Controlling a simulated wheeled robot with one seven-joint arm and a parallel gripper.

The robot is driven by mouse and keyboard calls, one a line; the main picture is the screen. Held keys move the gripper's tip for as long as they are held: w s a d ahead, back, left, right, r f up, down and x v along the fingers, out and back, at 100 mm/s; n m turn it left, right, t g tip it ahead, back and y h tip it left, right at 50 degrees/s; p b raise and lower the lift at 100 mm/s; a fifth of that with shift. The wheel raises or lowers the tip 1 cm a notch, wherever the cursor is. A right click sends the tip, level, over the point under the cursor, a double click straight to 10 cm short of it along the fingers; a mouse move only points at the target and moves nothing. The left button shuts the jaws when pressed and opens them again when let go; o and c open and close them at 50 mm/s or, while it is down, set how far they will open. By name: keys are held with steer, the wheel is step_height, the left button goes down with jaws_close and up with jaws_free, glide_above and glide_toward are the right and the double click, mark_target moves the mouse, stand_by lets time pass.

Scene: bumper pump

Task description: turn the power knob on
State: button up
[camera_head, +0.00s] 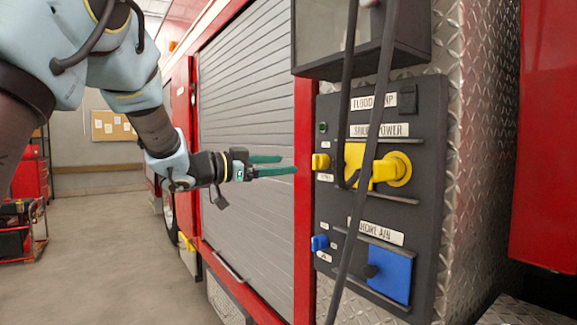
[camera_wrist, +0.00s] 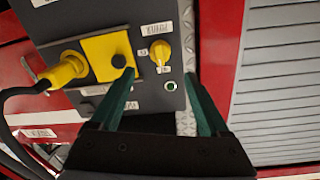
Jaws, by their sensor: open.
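The yellow power knob (camera_head: 320,162) sits at the left edge of the dark control panel (camera_head: 428,150), beside the yellow power socket and plug (camera_head: 398,170). In the wrist view the yellow knob (camera_wrist: 161,50) shows beyond the fingertips, roughly centred between them. Its labels are too small to read, so I cannot tell its on or off position. My gripper (camera_head: 285,165) is open and empty, left of the panel and apart from the knob. Its green fingers also show in the wrist view (camera_wrist: 160,76). A small green indicator (camera_wrist: 170,86) lies near the knob.
Black cables (camera_head: 368,130) hang in front of the panel. A blue knob (camera_head: 319,242) and a blue outlet cover (camera_head: 390,272) are lower down. A dark box (camera_head: 412,50) juts out above.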

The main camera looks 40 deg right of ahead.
mark_target(313, 162)
steer(key=d+p, duration=0.1)
steer(key=d, duration=0.2)
steer(key=s+d+p, duration=0.1)
steer(key=d, duration=0.3)
steer(key=d+p, duration=0.1)
steer(key=d, duration=0.2)
steer(key=shift+s+d, duration=0.15)
jaws_close()
stand_by(0.4)
